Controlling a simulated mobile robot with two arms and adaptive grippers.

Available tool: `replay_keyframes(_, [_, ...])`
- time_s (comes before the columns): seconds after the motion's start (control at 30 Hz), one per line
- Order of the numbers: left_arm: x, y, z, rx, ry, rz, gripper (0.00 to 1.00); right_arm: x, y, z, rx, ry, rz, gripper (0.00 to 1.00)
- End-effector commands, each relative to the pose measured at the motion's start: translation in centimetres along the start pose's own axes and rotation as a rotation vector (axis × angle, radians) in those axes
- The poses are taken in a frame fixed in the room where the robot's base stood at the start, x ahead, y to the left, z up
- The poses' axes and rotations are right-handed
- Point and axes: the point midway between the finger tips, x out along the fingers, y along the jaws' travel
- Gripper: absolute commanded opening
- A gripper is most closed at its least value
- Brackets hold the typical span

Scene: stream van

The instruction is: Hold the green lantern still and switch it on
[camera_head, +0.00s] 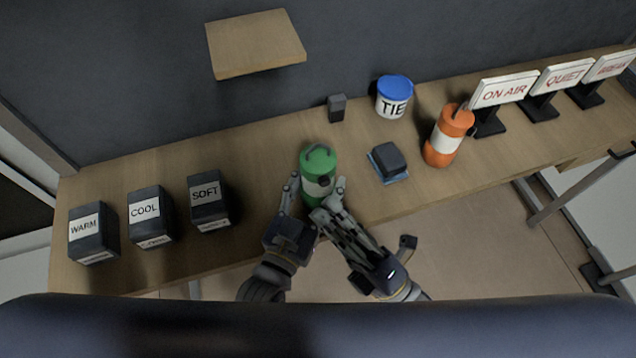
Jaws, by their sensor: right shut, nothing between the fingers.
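The green lantern (319,162) stands upright near the front edge of the wooden counter, with a dark handle on top and a pale band round its body. My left gripper (297,200) is at the lantern's lower left side, one finger rising beside it. Its other finger is hard to make out, so I cannot tell whether it grips the lantern. My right gripper (331,202) is shut and empty, close in front of the lantern's lower right side. It hides part of the lantern's lower front. I cannot tell whether it touches. The lantern's switch is not clear, nor whether it is lit.
Dark boxes labelled WARM (92,237), COOL (150,221) and SOFT (206,205) stand left. A dark block on a blue base (387,164), an orange lantern (447,136), a blue-lidded TIE tub (394,98) and signs such as ON AIR (503,91) stand right.

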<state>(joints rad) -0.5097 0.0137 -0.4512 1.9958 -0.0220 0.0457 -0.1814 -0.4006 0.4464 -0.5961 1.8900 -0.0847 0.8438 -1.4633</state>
Motion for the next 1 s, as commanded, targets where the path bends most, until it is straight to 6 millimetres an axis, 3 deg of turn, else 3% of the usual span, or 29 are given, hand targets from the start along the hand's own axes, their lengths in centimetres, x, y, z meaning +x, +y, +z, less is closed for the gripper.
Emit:
replay_keyframes(0.27, [0.00, -0.01, 0.01, 0.000, 0.000, 0.000, 0.24, 1.24, -0.88, 0.87, 0.000, 0.000, 0.000, 0.00])
replay_keyframes(1.0, [-0.01, -0.01, 0.03, 0.000, -0.001, 0.000, 0.24, 1.28, -0.92, 0.92, 0.001, 0.000, 0.000, 0.00])
